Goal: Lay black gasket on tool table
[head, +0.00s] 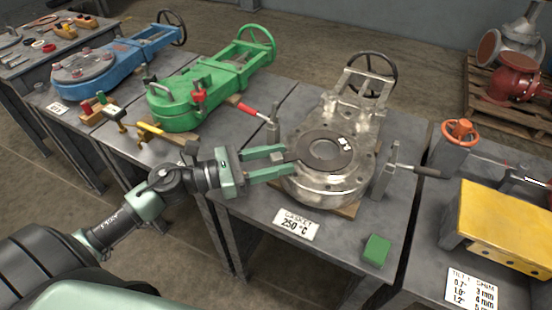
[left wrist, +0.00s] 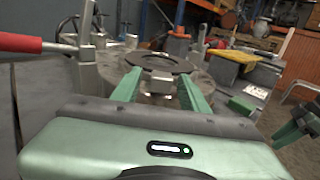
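The black gasket (head: 307,143) is a thin dark ring lying flat on the round flange of the silver valve (head: 318,187). It also shows in the left wrist view (left wrist: 165,63). My left gripper (head: 286,160) is at the left edge of the flange. Its two green fingers are apart, with a small grey tab or block (left wrist: 161,88) between them and a gap on both sides. A table with several tools and rings (head: 58,45), apparently the tool table, stands at the far upper left. My right gripper (left wrist: 298,122) shows only partly at the right edge of the left wrist view.
A red-handled tool (head: 258,108) and an upright clamp (head: 385,178) flank the flange. A green block (head: 376,250) and a "GASKET 250 °C" card (head: 297,224) lie at the front. Green (head: 190,95) and blue (head: 85,70) valves stand left; a yellow block (head: 500,225) stands right.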

